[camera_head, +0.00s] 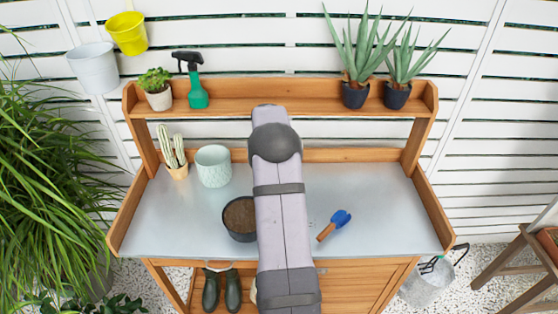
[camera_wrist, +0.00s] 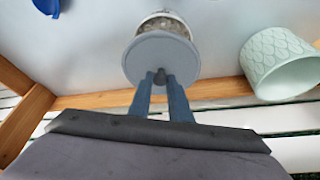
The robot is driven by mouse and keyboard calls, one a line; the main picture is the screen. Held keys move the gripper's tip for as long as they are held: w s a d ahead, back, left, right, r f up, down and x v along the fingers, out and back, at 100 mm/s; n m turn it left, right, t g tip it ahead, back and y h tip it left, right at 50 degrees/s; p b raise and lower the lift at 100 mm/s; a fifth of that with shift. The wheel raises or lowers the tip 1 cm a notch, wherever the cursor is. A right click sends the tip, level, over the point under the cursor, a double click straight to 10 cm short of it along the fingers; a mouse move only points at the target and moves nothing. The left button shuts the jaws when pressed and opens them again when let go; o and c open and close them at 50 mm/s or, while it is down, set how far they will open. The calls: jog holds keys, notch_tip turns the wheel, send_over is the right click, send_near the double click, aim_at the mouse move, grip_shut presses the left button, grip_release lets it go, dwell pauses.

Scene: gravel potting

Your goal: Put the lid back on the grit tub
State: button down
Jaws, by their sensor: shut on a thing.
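In the wrist view my gripper (camera_wrist: 160,78) is shut on the small dark knob of a round grey lid (camera_wrist: 150,55). The grit tub (camera_wrist: 168,20), a clear container with grey grit in it, shows beyond the lid's upper edge. The lid overlaps the tub in this view and hides much of it. I cannot tell whether the lid touches the tub's rim or is above it. In the head view my arm hides the gripper, the lid and the tub.
On the metal bench top (camera_head: 150,225) stand a pale green pot (camera_head: 213,167), a cactus pot (camera_head: 178,172) and a dark pot of soil (camera_head: 240,218). A blue trowel (camera_head: 340,217) lies right of my arm. A wooden shelf (camera_head: 230,98) runs along the back.

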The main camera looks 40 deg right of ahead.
jog(key=shift+f, duration=0.1)
notch_tip(320, 180, down, 6)
jog(key=b, duration=0.4)
dwell(0.4)
jog(key=shift+f, duration=0.1)
jog(key=shift+f+b, duration=0.15)
jog(key=shift+b, duration=0.5)
dwell(2.5)
dwell(0.3)
jog(key=c, duration=1.1)
grip_release()
